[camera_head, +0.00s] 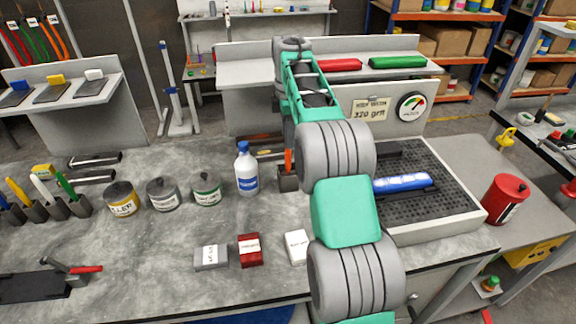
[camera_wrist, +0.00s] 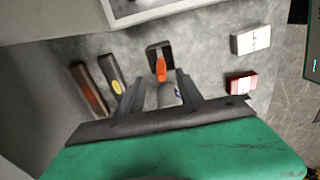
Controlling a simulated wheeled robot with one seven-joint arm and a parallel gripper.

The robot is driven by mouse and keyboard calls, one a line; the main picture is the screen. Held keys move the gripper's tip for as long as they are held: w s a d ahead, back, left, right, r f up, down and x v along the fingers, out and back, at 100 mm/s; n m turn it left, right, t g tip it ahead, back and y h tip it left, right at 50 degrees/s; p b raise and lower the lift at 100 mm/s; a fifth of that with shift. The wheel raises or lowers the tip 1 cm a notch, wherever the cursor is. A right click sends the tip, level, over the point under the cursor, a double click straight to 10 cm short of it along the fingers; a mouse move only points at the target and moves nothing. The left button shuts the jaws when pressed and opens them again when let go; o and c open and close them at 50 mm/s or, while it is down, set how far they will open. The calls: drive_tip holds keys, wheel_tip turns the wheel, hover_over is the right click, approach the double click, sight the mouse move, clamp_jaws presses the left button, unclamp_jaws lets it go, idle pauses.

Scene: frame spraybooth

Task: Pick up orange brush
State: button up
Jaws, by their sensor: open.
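The orange brush (camera_head: 288,160) stands upright in a dark holder (camera_head: 288,183), just left of my arm in the head view. In the wrist view, the orange handle (camera_wrist: 160,68) shows end-on in its holder (camera_wrist: 153,48), just beyond my fingertips. My gripper (camera_wrist: 160,78) is open, with the two fingers apart and nothing clasped. A pale, rounded object (camera_wrist: 167,95), probably the top of the white bottle, shows between the fingers. The brush head is hidden. My arm covers much of the head view's middle, and my fingers are not clear there.
The white bottle with a blue label (camera_head: 246,170) stands close left of the holder. Several cans (camera_head: 163,195) stand further left. Grey, red (camera_head: 250,250) and white boxes lie nearer. A perforated tray (camera_head: 430,208) with a blue item is right. Two long dark tools (camera_wrist: 112,73) lie beside the holder.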

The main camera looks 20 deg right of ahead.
drive_tip(key=p, duration=0.1)
hover_over(288, 172)
drive_tip(key=f, duration=0.5)
drive_tip(key=w+f, duration=0.1)
drive_tip(key=f, duration=0.1)
drive_tip(key=shift+d+f, duration=0.2)
drive_tip(key=shift+f, duration=0.2)
clamp_jaws()
